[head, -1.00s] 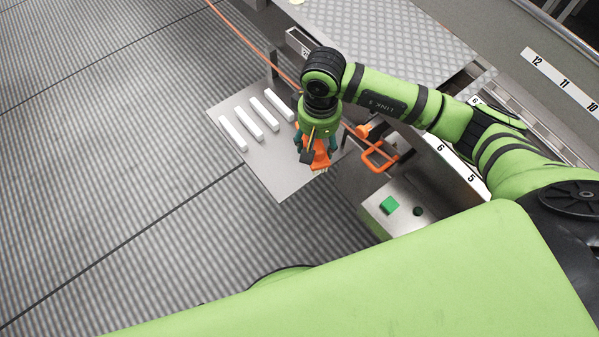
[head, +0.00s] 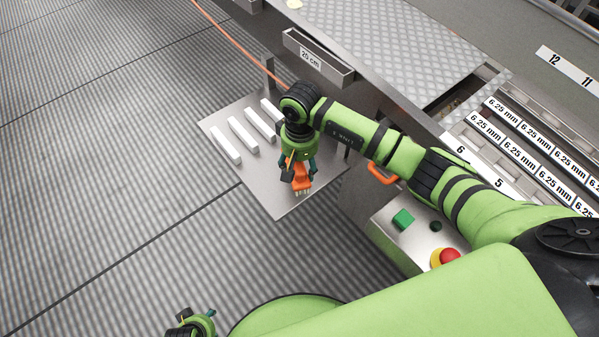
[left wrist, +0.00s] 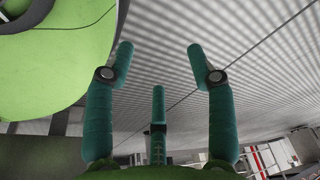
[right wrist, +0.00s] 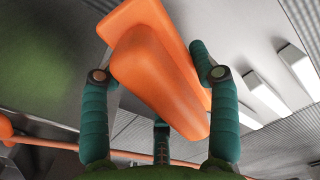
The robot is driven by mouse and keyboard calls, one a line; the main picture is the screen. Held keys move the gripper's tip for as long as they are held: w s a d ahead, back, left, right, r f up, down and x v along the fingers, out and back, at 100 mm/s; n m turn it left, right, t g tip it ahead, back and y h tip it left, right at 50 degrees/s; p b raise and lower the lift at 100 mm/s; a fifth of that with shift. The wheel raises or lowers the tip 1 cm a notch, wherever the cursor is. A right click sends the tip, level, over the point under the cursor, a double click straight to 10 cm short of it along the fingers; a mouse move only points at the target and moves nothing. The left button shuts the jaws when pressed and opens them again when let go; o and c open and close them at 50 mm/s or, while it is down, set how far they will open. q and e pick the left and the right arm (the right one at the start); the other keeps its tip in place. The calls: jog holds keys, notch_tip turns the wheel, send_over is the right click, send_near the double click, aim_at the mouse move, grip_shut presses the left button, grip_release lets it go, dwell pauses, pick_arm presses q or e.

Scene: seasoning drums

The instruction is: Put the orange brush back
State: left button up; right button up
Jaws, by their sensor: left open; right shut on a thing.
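The orange brush (head: 302,177) is held by my right gripper (head: 299,170), with its pale bristles pointing down. It appears over the right part of a steel plate (head: 279,199); whether it touches the plate cannot be told. In the right wrist view the orange brush body (right wrist: 165,75) fills the space between the fingers of the right gripper (right wrist: 155,75). My left gripper (head: 197,324) is at the bottom edge of the head view, away from the brush. In the left wrist view the left gripper (left wrist: 160,65) is open and empty.
Several white bars (head: 220,144) lie side by side on the plate's left part. To the right are an orange handle (head: 383,173) and a steel box (head: 398,248) with a green button (head: 402,219) and a red knob (head: 449,258). Ribbed floor (head: 100,180) lies open at left.

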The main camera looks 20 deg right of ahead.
jog(key=shift+f, duration=1.65)
jog(key=shift+f+b, duration=0.15)
jog(key=shift+b, duration=0.25)
jog(key=o, duration=1.2)
notch_tip(320, 180, up, 12)
jog(key=shift+r+p, duration=0.2)
jog(key=shift+p, duration=0.65)
